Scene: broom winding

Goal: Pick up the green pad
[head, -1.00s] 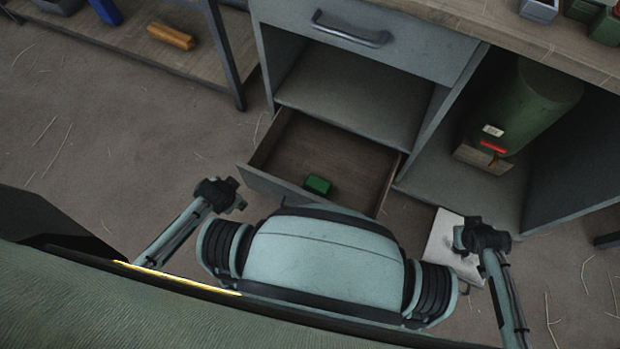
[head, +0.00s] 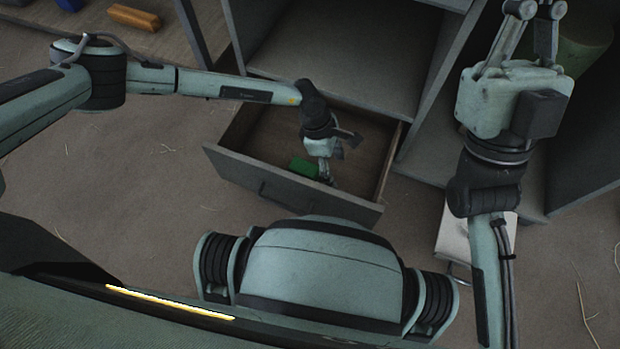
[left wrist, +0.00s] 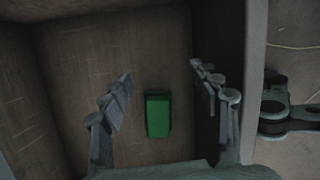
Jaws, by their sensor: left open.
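The green pad (head: 303,168) lies on the floor of the open drawer (head: 243,176). In the left wrist view the pad (left wrist: 158,115) is a small green block between my left gripper's spread fingers. My left gripper (head: 328,172) is inside the drawer's outline in the head view, just right of the pad and covering part of it. In the left wrist view the left gripper (left wrist: 160,85) is open, with nothing held; its contact with the pad cannot be seen.
The drawer's walls stand close around my left gripper. The grey cabinet (head: 340,50) rises behind the drawer. A green cylinder (head: 582,45) stands in the right compartment, partly hidden. A white flat item (head: 452,236) lies on the floor by my right arm. An orange block (head: 133,17) is on the left shelf.

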